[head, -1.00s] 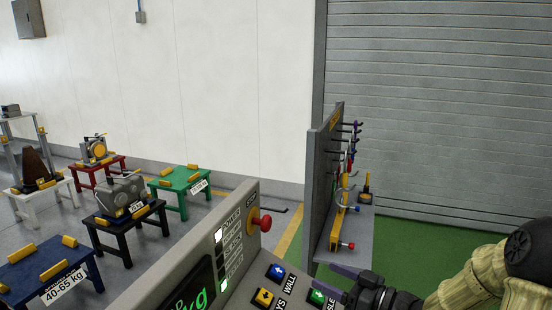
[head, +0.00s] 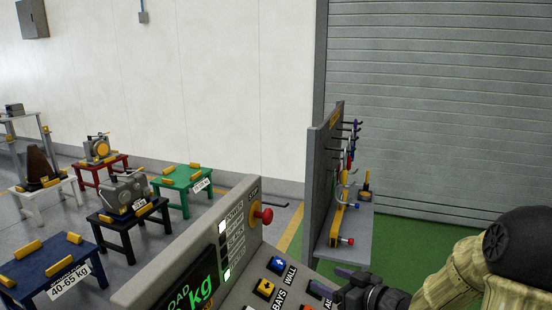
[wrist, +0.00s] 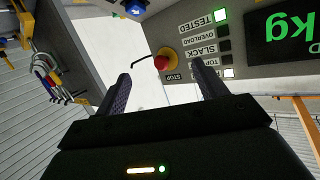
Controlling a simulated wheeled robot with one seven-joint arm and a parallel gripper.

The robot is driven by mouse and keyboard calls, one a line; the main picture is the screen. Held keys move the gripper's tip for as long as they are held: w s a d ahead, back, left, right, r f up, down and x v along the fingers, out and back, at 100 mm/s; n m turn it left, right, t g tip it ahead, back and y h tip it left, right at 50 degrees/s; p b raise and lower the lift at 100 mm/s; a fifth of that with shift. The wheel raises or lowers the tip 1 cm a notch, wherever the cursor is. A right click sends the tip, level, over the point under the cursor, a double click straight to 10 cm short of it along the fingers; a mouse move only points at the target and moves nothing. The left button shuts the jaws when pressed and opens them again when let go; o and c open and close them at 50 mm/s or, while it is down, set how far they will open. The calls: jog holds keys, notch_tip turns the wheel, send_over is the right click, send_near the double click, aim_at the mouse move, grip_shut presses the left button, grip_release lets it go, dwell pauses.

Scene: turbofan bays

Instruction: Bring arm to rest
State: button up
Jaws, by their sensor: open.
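My gripper (wrist: 163,92) is open, its two dark fingers apart with nothing between them in the wrist view. In the head view my gripper (head: 345,284) is at the bottom, right of the control console (head: 190,254), with the arm coming in from the lower right. The console carries a red stop button (head: 263,215), lit indicator lamps, a green kg display (head: 190,297) and blue, yellow and orange buttons. In the wrist view the red stop button (wrist: 162,62) shows upside down beyond the fingertips. I cannot tell the gap between gripper and console.
A grey tool board (head: 324,190) with hanging tools and a shelf (head: 343,245) stands beyond my gripper. Blue (head: 50,262), black (head: 127,222), green (head: 183,179), red and white stands are at left, some with parts. Green floor (head: 420,232) lies before the shutter.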

jog(key=s+d+f+m+g+h, duration=0.3)
jog(key=s+d+f+m+h, duration=0.15)
jog(key=h, duration=0.45)
jog(key=s+a+f+m+g, duration=0.1)
jog(key=s+g, duration=0.4)
jog(key=s, duration=0.8)
jog(key=shift+s+a+f+m+g+h, duration=0.15)
jog(key=shift+s+a+m+g+h, duration=0.25)
jog(key=shift+a+m, duration=0.45)
jog(key=shift+a, duration=0.15)
